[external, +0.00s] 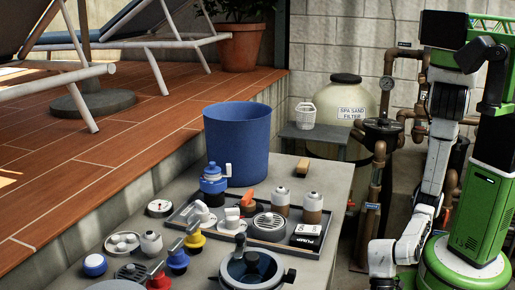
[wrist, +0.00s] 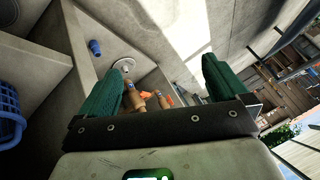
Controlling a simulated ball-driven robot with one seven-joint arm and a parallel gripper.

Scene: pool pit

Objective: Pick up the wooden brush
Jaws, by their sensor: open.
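A small wooden block that looks like the wooden brush (external: 302,168) lies on the grey counter, right of the blue bin, in the external view. Its bristles cannot be made out. I cannot pick it out with certainty in the wrist view. My gripper (wrist: 164,63) shows in the wrist view as two green fingers set wide apart. It is open, with nothing held between the fingers. In the external view my arm hangs at the right, beyond the counter's edge, apart from the brush. The fingers cannot be made out there.
A blue bin (external: 237,145) stands left of the brush. A dark tray (external: 183,221) of fittings and capped bottles lies in front of it. A pump pot (external: 251,270) sits at the front edge. Pipes (external: 377,185) and a sand filter (external: 345,103) stand behind.

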